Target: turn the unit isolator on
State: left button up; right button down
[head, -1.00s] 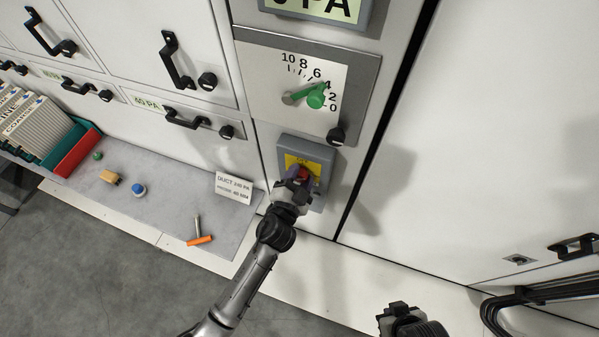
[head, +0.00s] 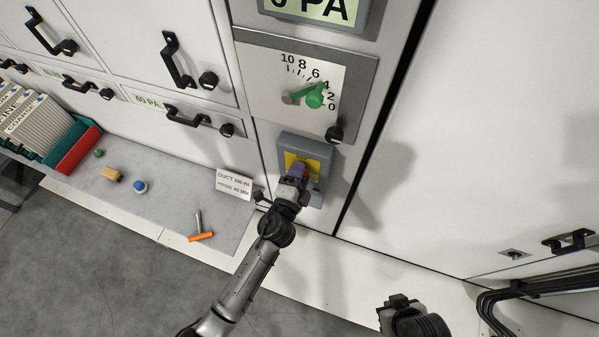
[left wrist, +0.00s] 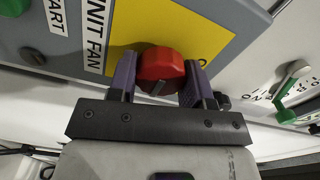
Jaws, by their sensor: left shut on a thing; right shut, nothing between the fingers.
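The unit isolator is a grey box (head: 319,152) with a yellow plate (head: 290,160), low on the cabinet front. Its red knob (left wrist: 160,68) shows in the left wrist view against the yellow plate (left wrist: 205,40). My left gripper (head: 298,171) is at the plate, its purple fingers shut on the red knob. The fingers also show in the left wrist view (left wrist: 160,84), one on each side of the knob. In the head view the fingers hide the knob, and I cannot read its position. My right gripper (head: 399,302) is shut and empty, low and away from the cabinet.
A dial plate with a green pointer handle (head: 315,95) is above the isolator. A white sign (head: 234,184) stands left of it on a grey shelf (head: 165,205), with an orange-handled tool (head: 201,237) and small parts. Black cables (head: 530,290) run at lower right.

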dwell(0.4)
pick_arm(q)
jog(key=o, duration=0.9)
jog(key=p+v, duration=0.1)
jog(key=v, duration=1.2)
jog(key=shift+s+a+p, duration=0.15)
jog(key=shift+s+p, duration=0.15)
jog(key=shift+s, duration=0.1)
